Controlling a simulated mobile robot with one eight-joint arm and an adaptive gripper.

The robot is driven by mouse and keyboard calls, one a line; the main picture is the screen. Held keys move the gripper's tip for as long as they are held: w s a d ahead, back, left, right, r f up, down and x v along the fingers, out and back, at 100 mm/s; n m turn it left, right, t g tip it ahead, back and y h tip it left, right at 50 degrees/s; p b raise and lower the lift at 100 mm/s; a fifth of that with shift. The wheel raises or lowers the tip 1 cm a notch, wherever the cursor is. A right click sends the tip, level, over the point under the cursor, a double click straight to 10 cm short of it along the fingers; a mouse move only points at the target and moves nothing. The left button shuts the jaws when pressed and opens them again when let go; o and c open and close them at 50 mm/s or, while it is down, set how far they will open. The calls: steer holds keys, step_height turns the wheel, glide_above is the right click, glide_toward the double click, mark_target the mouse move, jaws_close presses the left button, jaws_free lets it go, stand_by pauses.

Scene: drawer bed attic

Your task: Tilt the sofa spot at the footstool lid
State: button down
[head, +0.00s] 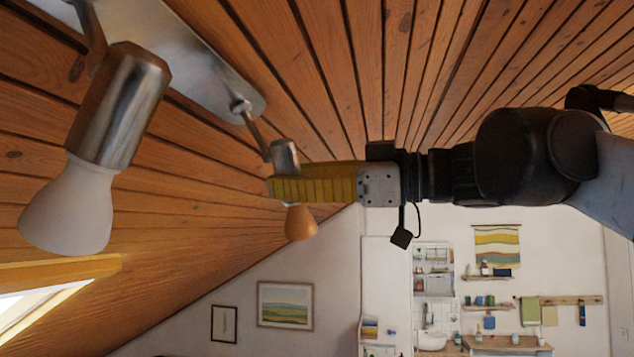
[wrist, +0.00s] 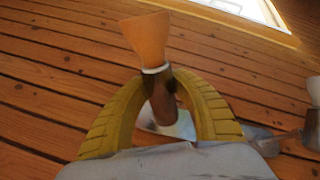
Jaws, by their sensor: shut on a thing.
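A ceiling spot with a metal head (head: 285,153) and an orange bulb (head: 300,223) hangs by a thin arm from a metal bar on the sloped wooden ceiling. My gripper (head: 276,190), with ribbed yellow fingers, reaches in from the right and is shut around this spot's head. The orange bulb points down below the fingers. In the wrist view the orange bulb (wrist: 148,42) sticks out past the two curved fingers, which press on the dark metal head from both sides. I cannot tell from a label which spot is the sofa spot. The footstool lid is not in view.
A second spot with a metal head (head: 118,105) and white bulb (head: 68,205) hangs close by at left. The metal bar (head: 205,60) runs along the ceiling (head: 330,80) just above my gripper. A skylight (head: 40,300) is at lower left. Pictures and shelves line the far wall.

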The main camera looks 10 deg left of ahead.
steer(key=shift+w+a+f+n+y+b, duration=0.1)
steer(key=shift+a+f+n+y+b, duration=0.15)
steer(key=shift+y+b, duration=0.3)
steer(key=shift+w+a+f+n+y+b, duration=0.15)
steer(key=shift+f+y+b, duration=0.1)
steer(key=shift+y+b, duration=0.25)
steer(key=shift+a+r+n+y+b, duration=0.15)
steer(key=shift+a+n+y+b, duration=0.2)
steer(key=shift+y+b, duration=0.4)
steer(key=shift+d+g, duration=0.15)
steer(key=shift+g, duration=0.25)
steer(key=c, duration=1)
jaws_free()
steer(key=shift+r, duration=0.1)
steer(key=shift+d, duration=0.1)
steer(key=v, duration=1.2)
